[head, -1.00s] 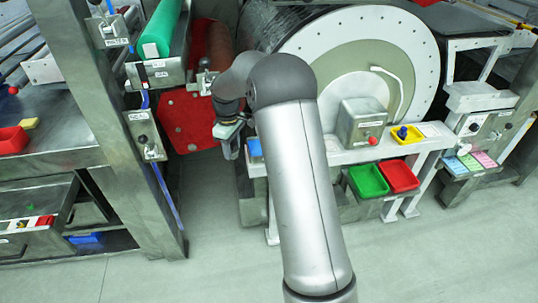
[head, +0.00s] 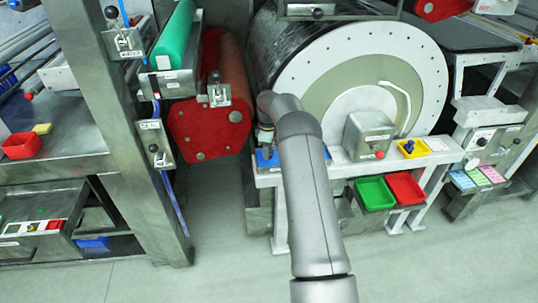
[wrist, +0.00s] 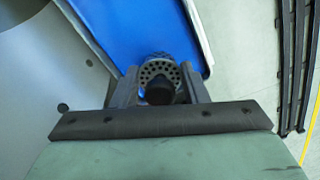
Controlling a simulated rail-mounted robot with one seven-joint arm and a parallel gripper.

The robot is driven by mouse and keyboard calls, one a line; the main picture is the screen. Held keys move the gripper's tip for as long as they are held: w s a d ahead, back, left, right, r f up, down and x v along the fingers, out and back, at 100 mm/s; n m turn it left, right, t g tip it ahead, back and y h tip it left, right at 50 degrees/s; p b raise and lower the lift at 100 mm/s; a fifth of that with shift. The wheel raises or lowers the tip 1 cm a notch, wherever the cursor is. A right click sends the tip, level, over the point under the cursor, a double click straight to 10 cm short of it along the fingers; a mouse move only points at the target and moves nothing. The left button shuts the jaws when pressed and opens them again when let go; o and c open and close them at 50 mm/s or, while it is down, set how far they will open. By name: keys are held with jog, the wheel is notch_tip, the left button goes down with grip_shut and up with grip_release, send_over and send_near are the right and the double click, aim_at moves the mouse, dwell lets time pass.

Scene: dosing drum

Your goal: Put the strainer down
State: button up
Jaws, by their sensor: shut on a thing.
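The strainer (wrist: 158,69) shows in the wrist view as a round grey disc with several small holes and a dark knob. My gripper (wrist: 160,90) is shut on it, one finger on each side. The strainer is over a blue tray (wrist: 140,28), near the tray's lower end in that view. I cannot tell whether it touches the tray. In the head view, my gripper (head: 265,138) points down above the blue tray (head: 268,159) at the left end of the white shelf. My arm and hand hide the strainer there.
The large drum (head: 370,85) stands just behind the shelf (head: 340,168). A grey box with a red knob (head: 370,135) and a yellow tray (head: 413,148) stand to the right. Green (head: 374,193) and red (head: 405,188) bins hang below. A red roller (head: 210,125) is at left.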

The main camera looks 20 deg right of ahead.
jog(key=shift+d+f, duration=0.15)
jog(key=shift+f, duration=0.05)
jog(key=shift+w+d+f, duration=0.1)
jog(key=shift+f, duration=1.55)
jog(key=shift+f, duration=0.15)
jog(key=o, duration=1)
jog(key=shift+c, duration=0.2)
